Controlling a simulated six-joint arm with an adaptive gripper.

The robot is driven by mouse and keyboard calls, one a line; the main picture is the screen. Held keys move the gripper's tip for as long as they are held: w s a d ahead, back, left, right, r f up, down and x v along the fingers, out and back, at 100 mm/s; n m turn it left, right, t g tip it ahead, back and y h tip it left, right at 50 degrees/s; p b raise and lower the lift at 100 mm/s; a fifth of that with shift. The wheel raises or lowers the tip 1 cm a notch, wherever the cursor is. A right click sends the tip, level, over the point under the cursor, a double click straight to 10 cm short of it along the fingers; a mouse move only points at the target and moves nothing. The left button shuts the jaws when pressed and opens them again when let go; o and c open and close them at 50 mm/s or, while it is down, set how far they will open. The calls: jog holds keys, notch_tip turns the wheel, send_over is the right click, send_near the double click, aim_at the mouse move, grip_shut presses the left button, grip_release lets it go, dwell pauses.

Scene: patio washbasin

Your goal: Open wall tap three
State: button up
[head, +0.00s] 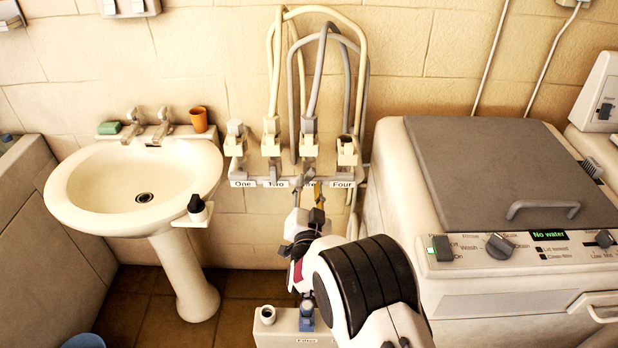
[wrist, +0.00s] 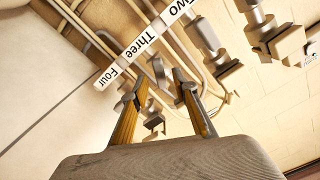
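Wall tap three (head: 309,138) is the third tap from the left on the wall rail, with a grey hose connector on top. Its label is mostly hidden by my gripper in the head view, but the "Three" label (wrist: 138,44) reads clearly in the wrist view. My gripper (head: 308,183) is just below and in front of the rail, near the third tap. In the wrist view my gripper (wrist: 160,80) has its two yellow-sided fingers apart. A grey tap part (wrist: 159,73) shows between the fingertips; whether they touch it I cannot tell.
Tap one (head: 235,140), tap two (head: 271,137) and tap four (head: 347,150) stand close beside it. Hoses (head: 275,60) loop above the rail. A washbasin (head: 75,190) is at left and a washing machine (head: 440,220) at right. A box labelled "Filter" (head: 275,331) stands below.

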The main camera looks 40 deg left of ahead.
aim_at(309, 179)
jog(key=shift+x, duration=1.95)
jog(key=shift+c, duration=0.3)
grip_shut()
